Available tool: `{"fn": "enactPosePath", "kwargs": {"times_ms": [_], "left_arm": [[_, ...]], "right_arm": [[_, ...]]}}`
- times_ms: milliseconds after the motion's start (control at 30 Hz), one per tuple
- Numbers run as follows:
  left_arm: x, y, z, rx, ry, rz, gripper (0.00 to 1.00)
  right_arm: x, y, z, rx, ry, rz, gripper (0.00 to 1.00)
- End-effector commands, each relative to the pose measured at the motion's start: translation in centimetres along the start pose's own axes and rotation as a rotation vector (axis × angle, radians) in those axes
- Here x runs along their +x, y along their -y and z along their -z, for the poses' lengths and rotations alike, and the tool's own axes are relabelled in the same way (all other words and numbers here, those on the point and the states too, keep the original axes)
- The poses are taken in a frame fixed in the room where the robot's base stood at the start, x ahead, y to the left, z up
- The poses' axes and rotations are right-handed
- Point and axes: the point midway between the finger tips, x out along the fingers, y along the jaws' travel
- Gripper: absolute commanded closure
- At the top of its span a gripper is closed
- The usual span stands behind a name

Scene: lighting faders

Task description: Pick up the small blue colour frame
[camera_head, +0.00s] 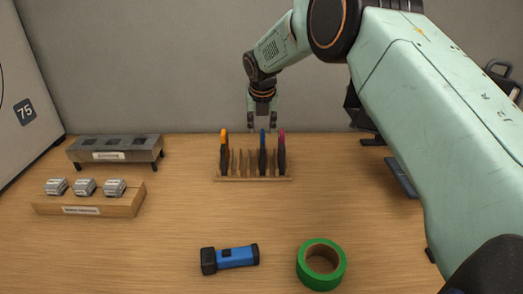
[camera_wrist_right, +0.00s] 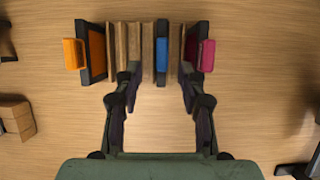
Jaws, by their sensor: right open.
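The small blue colour frame (camera_head: 262,150) stands upright in a slotted wooden rack (camera_head: 240,179), between an orange frame (camera_head: 225,140) and a magenta frame (camera_head: 281,150). My right gripper (camera_head: 262,122) hangs pointing down just above the rack, over the blue frame. In the right wrist view, the right gripper (camera_wrist_right: 161,80) is open and empty, with the blue frame (camera_wrist_right: 162,52) between the lines of its fingers. The right finger shows close to the magenta frame (camera_wrist_right: 206,55). Whether it touches is unclear. My left gripper is not in view.
A grey slotted stand (camera_head: 115,143) and a wooden block with several grey pieces (camera_head: 90,207) are at the left. A blue flashlight (camera_head: 235,257) and green tape roll (camera_head: 309,276) lie in front. The table between rack and flashlight is clear.

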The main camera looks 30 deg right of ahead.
Motion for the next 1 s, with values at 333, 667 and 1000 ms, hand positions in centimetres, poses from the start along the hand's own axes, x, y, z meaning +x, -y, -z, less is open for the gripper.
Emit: {"fn": "enactPosePath", "kwargs": {"times_ms": [333,667,1000], "left_arm": [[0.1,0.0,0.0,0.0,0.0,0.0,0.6],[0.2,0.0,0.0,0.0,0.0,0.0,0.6],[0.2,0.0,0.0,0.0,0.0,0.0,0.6]], "right_arm": [[4.1,0.1,0.5,0.0,-0.004,0.003,0.59],[7.4,0.0,0.3,0.001,-0.001,0.001,0.59],[7.5,0.0,0.2,0.002,-0.002,0.001,0.68]]}}
